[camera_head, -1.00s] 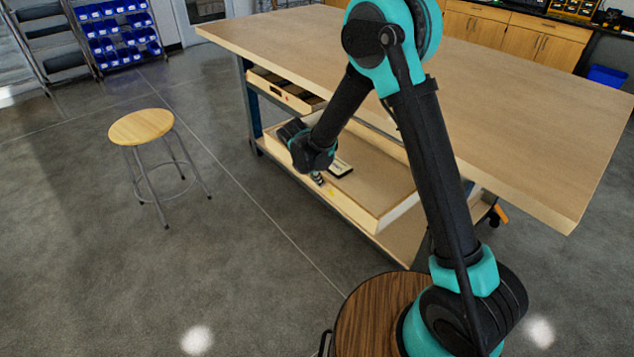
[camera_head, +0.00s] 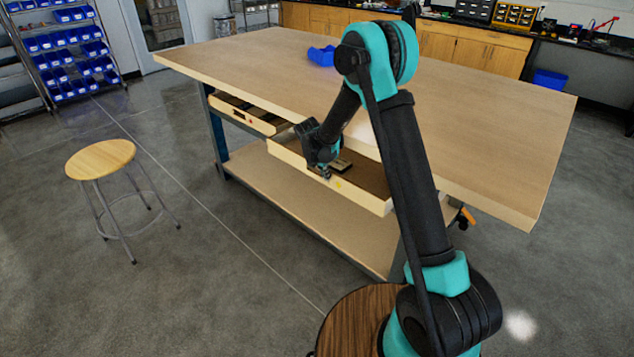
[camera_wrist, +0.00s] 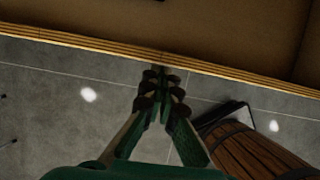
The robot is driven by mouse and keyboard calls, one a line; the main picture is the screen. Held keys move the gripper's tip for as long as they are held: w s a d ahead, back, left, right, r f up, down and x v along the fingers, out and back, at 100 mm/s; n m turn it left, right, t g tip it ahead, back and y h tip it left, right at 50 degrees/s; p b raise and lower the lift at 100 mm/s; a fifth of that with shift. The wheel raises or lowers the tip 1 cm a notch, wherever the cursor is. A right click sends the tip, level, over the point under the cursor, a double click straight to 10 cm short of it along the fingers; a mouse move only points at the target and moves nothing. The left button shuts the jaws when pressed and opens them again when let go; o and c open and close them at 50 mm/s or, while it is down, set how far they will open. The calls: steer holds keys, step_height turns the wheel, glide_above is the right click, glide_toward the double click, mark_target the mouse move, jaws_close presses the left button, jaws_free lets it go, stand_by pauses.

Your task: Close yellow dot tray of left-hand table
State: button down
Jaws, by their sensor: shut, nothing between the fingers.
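The yellow dot tray (camera_head: 360,193) is a light wooden drawer under the near side of the big table (camera_head: 440,110). It stands partly pulled out, with its yellow dot on the front panel. A dark item with a pale label lies inside it. My gripper (camera_head: 324,174) is shut and empty at the middle of the tray's front, close to the dot. In the wrist view my gripper's fingertips (camera_wrist: 163,76) are at the layered edge of the front panel (camera_wrist: 230,73). I cannot tell whether they touch it.
Another tray with a red dot (camera_head: 235,113) is partly open to the left. A lower shelf (camera_head: 300,205) lies below. A round stool (camera_head: 100,160) stands on the clear floor at left. A blue bin (camera_head: 321,56) sits on the tabletop.

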steer(key=shift+w+d, duration=0.45)
steer(key=shift+w, duration=0.15)
steer(key=s+a, duration=1.6)
steer(key=s, duration=0.5)
steer(key=w+v, duration=0.1)
steer(key=v, duration=0.7)
steer(key=w+d+f+t+h, duration=0.1)
steer(key=w+d+f, duration=0.1)
steer(key=w+d, duration=0.4)
steer(key=w+d+f+t+h, duration=0.1)
steer(key=w+d+f, duration=0.2)
steer(key=w+d, duration=0.3)
steer(key=w+d+f+t+h, duration=0.1)
steer(key=w+d+f+t, duration=0.1)
steer(key=w+d, duration=0.5)
steer(key=shift+w+f, duration=0.55)
steer(key=shift+w+d, duration=0.25)
steer(key=shift+d, duration=0.05)
